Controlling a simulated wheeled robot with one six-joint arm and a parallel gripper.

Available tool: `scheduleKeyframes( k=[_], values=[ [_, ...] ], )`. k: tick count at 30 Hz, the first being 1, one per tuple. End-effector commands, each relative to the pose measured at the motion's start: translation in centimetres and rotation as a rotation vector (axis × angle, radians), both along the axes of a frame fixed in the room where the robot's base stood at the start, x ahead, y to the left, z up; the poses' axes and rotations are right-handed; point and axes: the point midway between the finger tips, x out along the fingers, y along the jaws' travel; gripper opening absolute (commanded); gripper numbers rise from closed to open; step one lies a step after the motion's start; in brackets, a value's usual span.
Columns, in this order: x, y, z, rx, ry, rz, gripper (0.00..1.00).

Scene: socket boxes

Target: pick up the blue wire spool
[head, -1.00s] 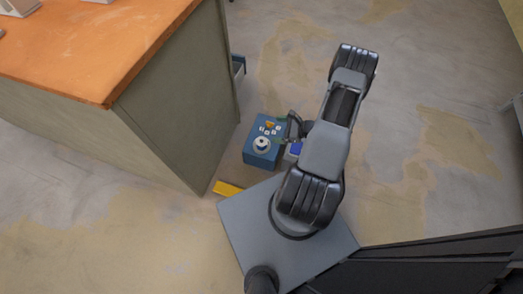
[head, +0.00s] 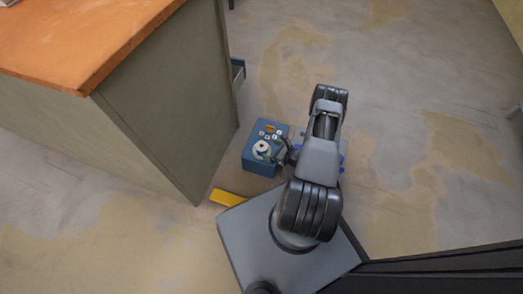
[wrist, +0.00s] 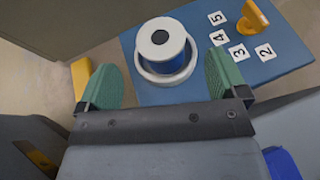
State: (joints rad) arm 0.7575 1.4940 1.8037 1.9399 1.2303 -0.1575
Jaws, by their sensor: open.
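The blue wire spool (wrist: 162,47) has a white rim and a dark centre hole. It stands upright in a white round socket (wrist: 147,76) on the blue box (wrist: 278,67). The box (head: 257,167) also shows in the head view, on the floor beside the cabinet, with the spool (head: 262,147) on its top. My gripper (wrist: 163,83) is open, with one green finger pad to the left of the spool and the other to its right. The spool appears between or just beyond the fingertips; the exact distance is unclear. In the head view my gripper (head: 280,151) is small beside the box.
Numbered white tiles (wrist: 228,37) and a yellow piece (wrist: 252,17) sit on the box top, right of the spool. A cabinet (head: 175,95) with an orange top stands close on the left. A yellow block (head: 227,197) lies on the floor. Open floor spreads right.

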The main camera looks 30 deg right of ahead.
Motion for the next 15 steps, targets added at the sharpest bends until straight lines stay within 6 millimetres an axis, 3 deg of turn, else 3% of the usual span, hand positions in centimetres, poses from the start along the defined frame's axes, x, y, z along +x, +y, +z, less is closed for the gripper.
scheduleKeyframes(
  k=[5, 15],
  values=[
    [0.7, 0.4, -0.5, 0.0, -0.001, 0.002, 0.92],
    [4.1, 2.2, -2.2, -0.001, -0.001, 0.004, 0.92]
  ],
)
